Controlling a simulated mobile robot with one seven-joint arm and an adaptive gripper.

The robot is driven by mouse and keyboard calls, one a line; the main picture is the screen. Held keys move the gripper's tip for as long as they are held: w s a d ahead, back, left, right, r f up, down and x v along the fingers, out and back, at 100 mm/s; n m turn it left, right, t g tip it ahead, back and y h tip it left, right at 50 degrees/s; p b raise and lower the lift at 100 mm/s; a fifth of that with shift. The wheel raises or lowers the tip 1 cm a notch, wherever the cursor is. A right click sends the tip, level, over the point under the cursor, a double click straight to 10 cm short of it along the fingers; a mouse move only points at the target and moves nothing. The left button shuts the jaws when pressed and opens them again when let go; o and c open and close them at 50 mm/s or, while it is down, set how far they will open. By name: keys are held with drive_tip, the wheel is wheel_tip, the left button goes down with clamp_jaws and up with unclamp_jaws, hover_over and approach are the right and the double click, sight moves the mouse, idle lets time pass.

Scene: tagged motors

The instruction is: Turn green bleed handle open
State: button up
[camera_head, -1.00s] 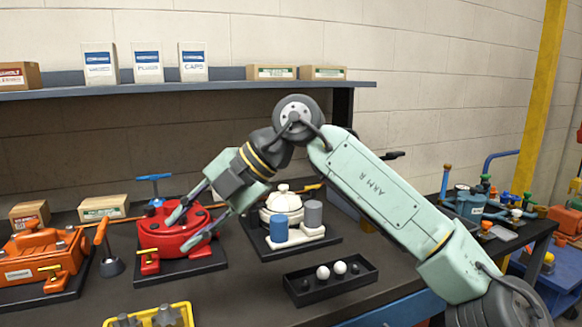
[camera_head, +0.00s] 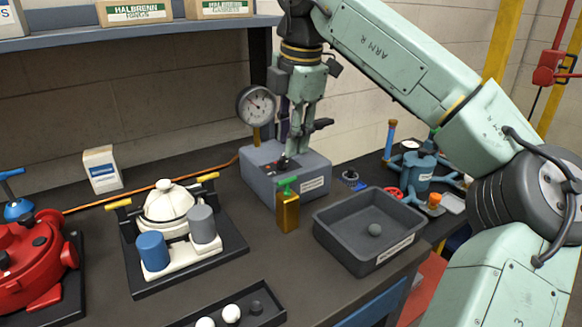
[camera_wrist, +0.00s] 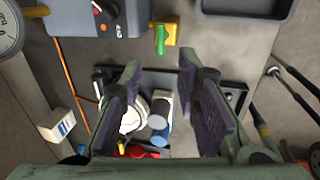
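The green bleed handle (camera_head: 287,184) sits on top of a small upright gold-yellow block (camera_head: 287,211), in front of a grey box with a pressure gauge (camera_head: 256,104). In the wrist view the green handle (camera_wrist: 160,40) and its yellow block (camera_wrist: 171,33) lie beyond my fingertips, near the top centre. My gripper (camera_head: 296,148) points down, appearing over the grey box (camera_head: 262,178) in the head view. In the wrist view my gripper (camera_wrist: 159,62) has its two dark-padded fingers well apart, nothing held between them. It is apart from the handle.
A grey bin (camera_head: 360,240) stands right of the block. A white-domed device with blue and grey cylinders (camera_head: 154,250) is to the left, and a red device (camera_head: 30,255) farther left. A black tray (camera_head: 240,308) with balls is in front. A blue-grey valve assembly (camera_head: 418,170) stands at right.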

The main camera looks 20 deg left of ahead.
sight(285, 181)
drive_tip(key=f, duration=0.3)
drive_tip(key=a+f+p, duration=0.1)
drive_tip(key=f, duration=0.2)
drive_tip(key=w+f+p, duration=0.1)
drive_tip(key=f, duration=0.3)
drive_tip(key=shift+a, duration=0.3)
clamp_jaws()
